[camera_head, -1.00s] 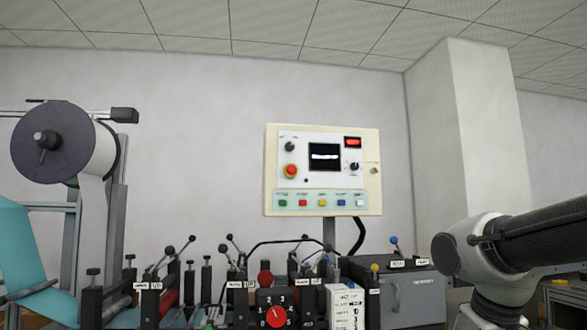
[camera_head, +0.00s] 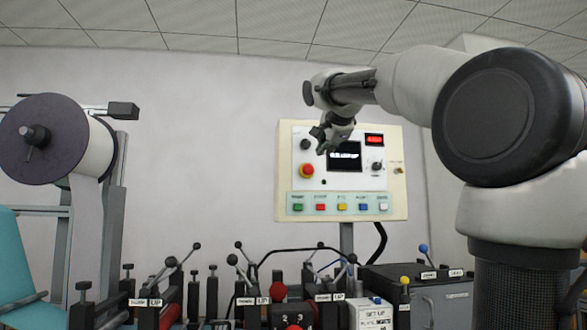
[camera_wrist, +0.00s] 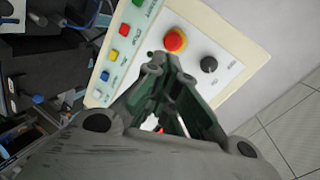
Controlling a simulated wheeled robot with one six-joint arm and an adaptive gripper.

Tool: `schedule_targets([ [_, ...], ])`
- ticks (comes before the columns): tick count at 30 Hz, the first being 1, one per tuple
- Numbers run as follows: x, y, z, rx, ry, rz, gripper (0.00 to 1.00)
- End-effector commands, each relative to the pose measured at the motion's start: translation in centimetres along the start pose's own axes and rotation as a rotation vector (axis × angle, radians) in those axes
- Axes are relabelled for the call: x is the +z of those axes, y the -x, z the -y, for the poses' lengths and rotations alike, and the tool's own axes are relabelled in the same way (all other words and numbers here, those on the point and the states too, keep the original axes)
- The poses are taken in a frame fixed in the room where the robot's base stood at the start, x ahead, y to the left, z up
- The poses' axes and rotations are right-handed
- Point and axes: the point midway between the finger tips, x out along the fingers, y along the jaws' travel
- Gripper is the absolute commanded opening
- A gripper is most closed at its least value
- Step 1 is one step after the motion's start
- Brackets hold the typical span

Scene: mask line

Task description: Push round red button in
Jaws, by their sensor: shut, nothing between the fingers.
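The round red button (camera_head: 307,170) sits on a yellow ring at the left of the control panel (camera_head: 284,190), below a black knob. It also shows in the wrist view (camera_wrist: 175,40), just beyond the fingertips. My gripper (camera_head: 320,141) is in front of the panel, slightly above and right of the red button in the head view. In the wrist view my gripper (camera_wrist: 162,62) has its fingers together and empty. The fingertips look apart from the button, but the exact gap cannot be told. My gripper partly covers the panel's screen (camera_head: 345,158).
A row of small coloured buttons, including a red one (camera_head: 320,207), runs along the panel's lower edge. A black knob (camera_wrist: 209,64) is near the red button. Machine levers (camera_head: 196,247) stand below the panel. A white roll (camera_head: 100,150) is at left.

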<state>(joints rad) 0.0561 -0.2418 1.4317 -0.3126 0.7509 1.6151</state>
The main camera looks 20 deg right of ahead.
Motion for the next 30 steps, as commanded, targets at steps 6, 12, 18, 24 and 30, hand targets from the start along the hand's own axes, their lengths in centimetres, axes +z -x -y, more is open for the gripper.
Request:
schedule_targets([
  [6,-0.1,0.1,0.5,-0.019,-0.228,-0.003,0.00],
  [12,-0.1,0.1,0.5,-0.018,-0.267,-0.002,0.00],
  [18,-0.1,0.0,0.4,-0.017,-0.265,-0.002,0.00],
  [24,-0.1,-1.6,0.4,-0.016,-0.263,-0.003,0.00],
  [30,-0.1,-5.7,0.4,-0.013,-0.264,-0.003,0.00],
])
